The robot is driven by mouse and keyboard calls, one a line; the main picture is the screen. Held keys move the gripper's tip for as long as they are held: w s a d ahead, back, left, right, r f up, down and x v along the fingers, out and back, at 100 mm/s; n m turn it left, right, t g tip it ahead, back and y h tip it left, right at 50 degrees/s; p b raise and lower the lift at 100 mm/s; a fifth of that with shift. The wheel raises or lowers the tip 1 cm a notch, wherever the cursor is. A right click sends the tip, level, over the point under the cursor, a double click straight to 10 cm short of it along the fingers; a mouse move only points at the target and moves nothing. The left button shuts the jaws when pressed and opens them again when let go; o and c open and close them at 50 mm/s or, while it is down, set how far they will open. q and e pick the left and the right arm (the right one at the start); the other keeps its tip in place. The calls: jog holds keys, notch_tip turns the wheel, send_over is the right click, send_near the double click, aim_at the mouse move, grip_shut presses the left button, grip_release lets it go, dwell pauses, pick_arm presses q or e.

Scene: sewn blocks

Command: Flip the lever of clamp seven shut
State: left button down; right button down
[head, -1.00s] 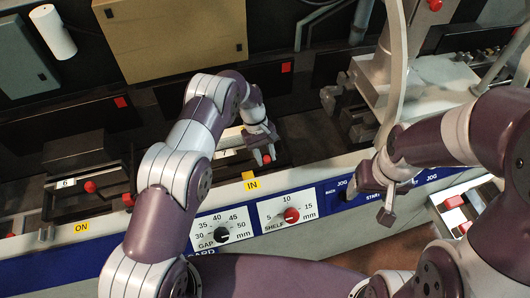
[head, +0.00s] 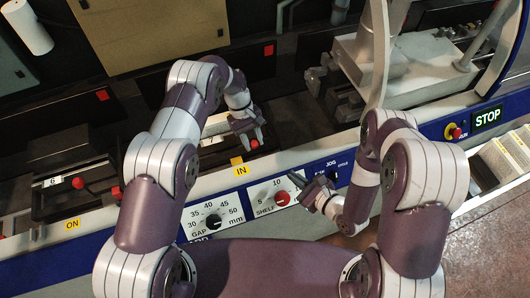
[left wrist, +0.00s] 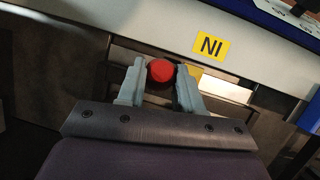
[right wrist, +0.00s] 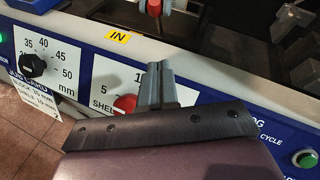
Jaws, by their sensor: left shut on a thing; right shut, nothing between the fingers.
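A red lever knob (head: 254,144) sits behind the panel edge beside the yellow IN label (head: 237,161). The top of the right wrist view also shows the knob (right wrist: 154,7). My right gripper (head: 302,187) is shut and empty, in front of the panel near the SHELF dial (head: 282,198). Its closed fingers (right wrist: 158,82) partly cover the dial in the right wrist view.
Clamp six (head: 52,182) with its red knob (head: 116,192) stands to the left, near the ON label (head: 72,224). The GAP dial (head: 212,221) is on the panel. A red stop button (head: 457,133) and a grey machine block (head: 420,65) are at the right.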

aim_at(273, 168)
pick_arm(q)
jog(key=shift+r, duration=0.1)
pick_arm(e)
jog(key=x, duration=1)
jog(key=shift+a, duration=0.3)
jog(key=shift+w+a+r, duration=0.65)
jog(key=shift+a, duration=0.25)
jog(key=shift+w+a+r+m, duration=0.3)
jog(key=shift+a, duration=0.1)
